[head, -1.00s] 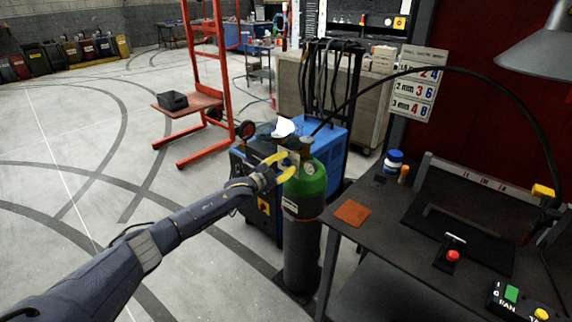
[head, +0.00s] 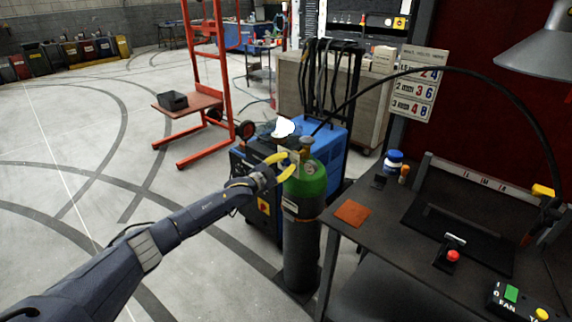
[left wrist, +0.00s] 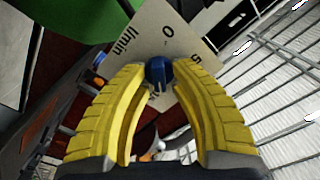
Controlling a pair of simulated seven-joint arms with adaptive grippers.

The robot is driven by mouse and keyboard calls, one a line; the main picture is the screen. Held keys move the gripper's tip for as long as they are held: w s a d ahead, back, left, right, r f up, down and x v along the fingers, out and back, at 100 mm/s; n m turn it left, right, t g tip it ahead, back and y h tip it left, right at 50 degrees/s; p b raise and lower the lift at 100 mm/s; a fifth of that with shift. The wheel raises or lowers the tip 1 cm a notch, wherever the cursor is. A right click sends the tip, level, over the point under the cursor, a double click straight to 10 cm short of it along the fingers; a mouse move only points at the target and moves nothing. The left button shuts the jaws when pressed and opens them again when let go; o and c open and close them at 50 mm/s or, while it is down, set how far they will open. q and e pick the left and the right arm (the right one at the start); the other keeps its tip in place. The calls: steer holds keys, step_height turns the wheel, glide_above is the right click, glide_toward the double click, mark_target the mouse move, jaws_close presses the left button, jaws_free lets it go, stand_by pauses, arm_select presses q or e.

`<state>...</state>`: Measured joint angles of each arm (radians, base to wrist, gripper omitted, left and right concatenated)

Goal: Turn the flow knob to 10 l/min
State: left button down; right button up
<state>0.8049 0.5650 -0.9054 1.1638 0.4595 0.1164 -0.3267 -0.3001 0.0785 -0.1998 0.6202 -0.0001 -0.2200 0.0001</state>
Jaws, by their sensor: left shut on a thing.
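The flow knob (left wrist: 158,72) is small and blue with a pointer ridge, on a pale dial plate (left wrist: 188,38) in the left wrist view. The plate reads "l/min" and "0", with another figure towards the right edge. The plate is tilted in that view. My left gripper (head: 285,166) has yellow fingers and is at the top of the green-shouldered gas cylinder (head: 308,185) in the head view. In the left wrist view its fingertips (left wrist: 159,75) are closed around the knob's sides. The knob is too small to make out in the head view. My right gripper is not in view.
A blue machine (head: 325,145) stands behind the cylinder. A dark workbench (head: 375,245) with a red button, bottles and an orange cloth (head: 352,213) is on the right. A red trolley (head: 198,95) stands further back. The floor at left is open.

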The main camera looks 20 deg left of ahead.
arm_select(q)
steer(key=n, duration=0.4)
steer(key=shift+a+r, duration=0.1)
steer(key=shift+a, duration=0.05)
steer(key=shift+w+a+n, duration=0.1)
steer(key=shift+n, duration=1.9)
steer(key=c, duration=1.5)
jaws_free()
steer(key=shift+o, duration=0.2)
steer(key=shift+s+a, duration=0.25)
steer(key=shift+s, duration=0.25)
steer(key=v, duration=1.1)
